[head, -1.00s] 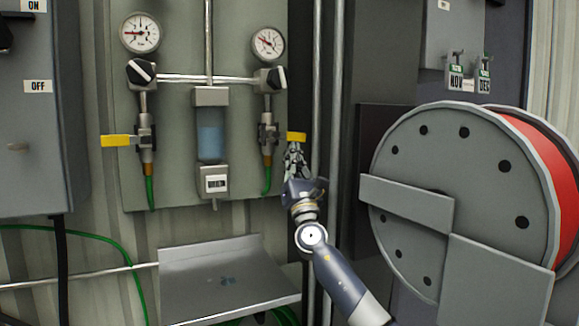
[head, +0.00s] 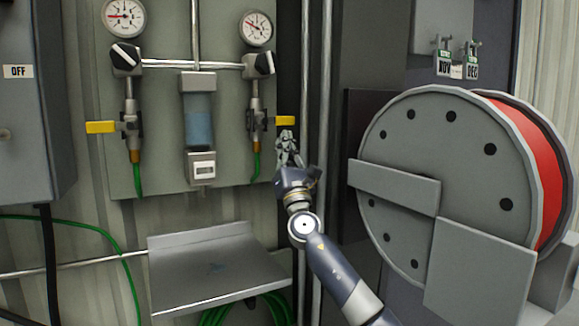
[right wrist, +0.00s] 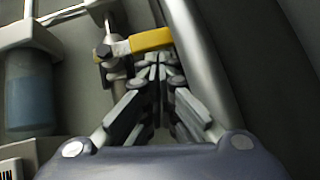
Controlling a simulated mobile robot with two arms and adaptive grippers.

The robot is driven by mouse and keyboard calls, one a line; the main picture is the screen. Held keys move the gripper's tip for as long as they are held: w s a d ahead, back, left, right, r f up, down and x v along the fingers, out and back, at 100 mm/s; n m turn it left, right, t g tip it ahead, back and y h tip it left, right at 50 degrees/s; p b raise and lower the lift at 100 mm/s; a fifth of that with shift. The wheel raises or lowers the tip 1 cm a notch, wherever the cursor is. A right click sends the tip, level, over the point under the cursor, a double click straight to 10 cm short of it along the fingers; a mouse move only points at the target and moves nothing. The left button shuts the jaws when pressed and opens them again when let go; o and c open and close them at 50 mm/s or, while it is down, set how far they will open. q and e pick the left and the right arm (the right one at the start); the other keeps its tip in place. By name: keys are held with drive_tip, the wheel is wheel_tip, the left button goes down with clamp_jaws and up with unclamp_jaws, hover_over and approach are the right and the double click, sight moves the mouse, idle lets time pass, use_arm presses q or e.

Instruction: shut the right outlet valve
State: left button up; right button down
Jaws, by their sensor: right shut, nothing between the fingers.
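The right outlet valve (head: 255,122) sits on the right-hand vertical line of the panel, above a green hose. Its yellow lever (head: 286,121) points out to the right, level. My right gripper (head: 286,136) is just below the lever, fingers pointing up, shut and empty. In the right wrist view the yellow lever (right wrist: 151,39) lies just past the closed fingertips (right wrist: 158,62); whether they touch it I cannot tell. The left outlet valve (head: 132,128) has a yellow lever (head: 100,127) pointing level to the left. My left gripper is not in view.
A vertical pipe (head: 302,200) runs close to the right of my gripper. A large grey reel (head: 440,150) with a red band stands at the right. A metal shelf (head: 215,270) is below the panel. A filter with a blue bowl (head: 199,128) hangs between the valves.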

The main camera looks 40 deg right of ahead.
drive_tip(key=v, duration=1)
drive_tip(key=shift+s+f, duration=0.15)
drive_tip(key=shift+f, duration=0.1)
